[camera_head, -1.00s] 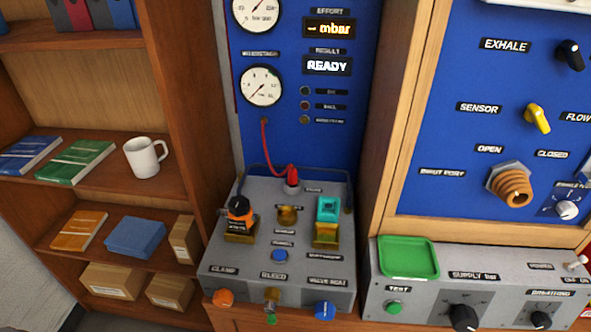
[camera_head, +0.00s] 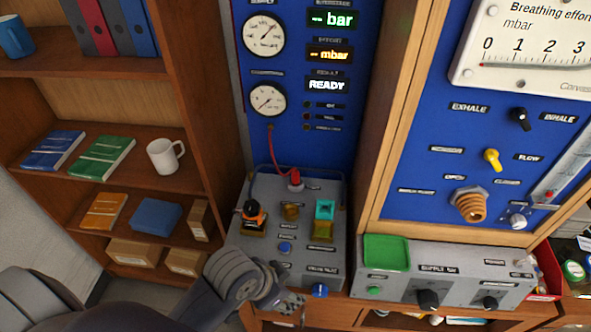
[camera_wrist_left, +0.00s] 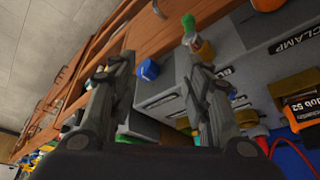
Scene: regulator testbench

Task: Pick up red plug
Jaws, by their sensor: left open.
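The red plug (camera_head: 295,178) stands in the top of the grey test bench (camera_head: 330,265), near its back edge, in the head view. A red cable runs from it up to the blue panel. My left gripper (camera_head: 291,303) is at the bench's front edge, below and well apart from the plug. In the left wrist view my left gripper (camera_wrist_left: 156,45) is open, with nothing held between its fingers. My right gripper is not in view.
An orange-black part (camera_head: 253,214), a brass fitting (camera_head: 291,211) and a teal part (camera_head: 324,209) stand on the bench around the plug. A blue knob (camera_head: 320,290) projects from its front. A green tray (camera_head: 386,252) is to the right, a shelf with a white mug (camera_head: 164,156) to the left.

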